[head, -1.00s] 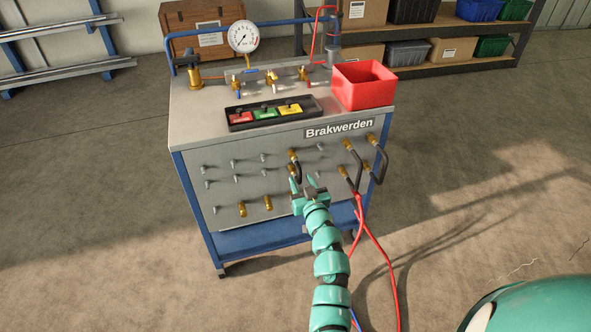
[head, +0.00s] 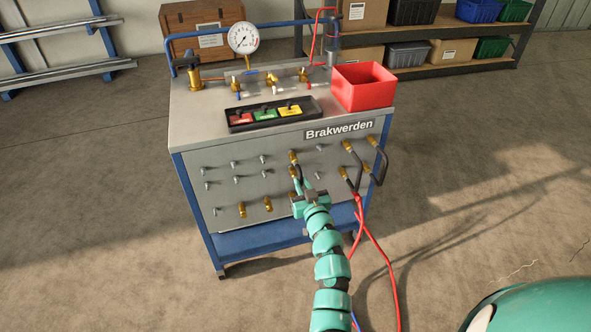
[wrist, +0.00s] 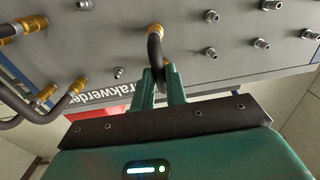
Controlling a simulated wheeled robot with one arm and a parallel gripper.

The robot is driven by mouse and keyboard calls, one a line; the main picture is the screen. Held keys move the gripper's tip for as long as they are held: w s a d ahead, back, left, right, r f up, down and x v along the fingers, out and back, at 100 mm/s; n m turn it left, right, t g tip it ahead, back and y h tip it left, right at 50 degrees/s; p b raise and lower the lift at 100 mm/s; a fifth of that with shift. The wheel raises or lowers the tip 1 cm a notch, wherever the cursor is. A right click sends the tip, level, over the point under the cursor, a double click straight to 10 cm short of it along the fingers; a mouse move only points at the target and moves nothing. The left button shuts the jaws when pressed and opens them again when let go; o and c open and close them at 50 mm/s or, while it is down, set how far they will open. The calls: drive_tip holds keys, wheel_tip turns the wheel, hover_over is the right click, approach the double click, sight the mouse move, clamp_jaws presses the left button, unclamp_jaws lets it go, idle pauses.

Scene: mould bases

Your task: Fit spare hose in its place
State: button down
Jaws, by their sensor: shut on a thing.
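A short black hose (head: 300,171) with brass ends loops on the middle of the grey panel (head: 225,190), below the Brakwerden sign. My gripper (head: 299,183) is in front of the panel, with its fingers shut on this hose. In the wrist view the hose (wrist: 155,48) curves from a brass coupling (wrist: 154,28) at the panel down between the fingertips (wrist: 162,74). Its other end is hidden by the hose and fingers there. Several bare metal nipples (head: 235,178) stick out of the panel. I cannot tell which of these is the hose's place.
Other black hoses (head: 382,165) loop at the panel's right, close to red hoses (head: 372,232) hanging to the floor. Brass fittings (head: 242,209) sit low on the panel. A red bin (head: 364,96), a black tray (head: 233,126) and a gauge (head: 243,38) are on the cart top.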

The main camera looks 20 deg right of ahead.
drive_tip(key=shift+s+r, duration=0.1)
drive_tip(key=shift+s, duration=2)
drive_tip(key=shift+s, duration=0.1)
drive_tip(key=s, duration=0.3)
drive_tip(key=s+b, duration=0.1)
drive_tip(key=s, duration=0.1)
drive_tip(key=shift+s+d, duration=0.2)
drive_tip(key=shift+s, duration=0.2)
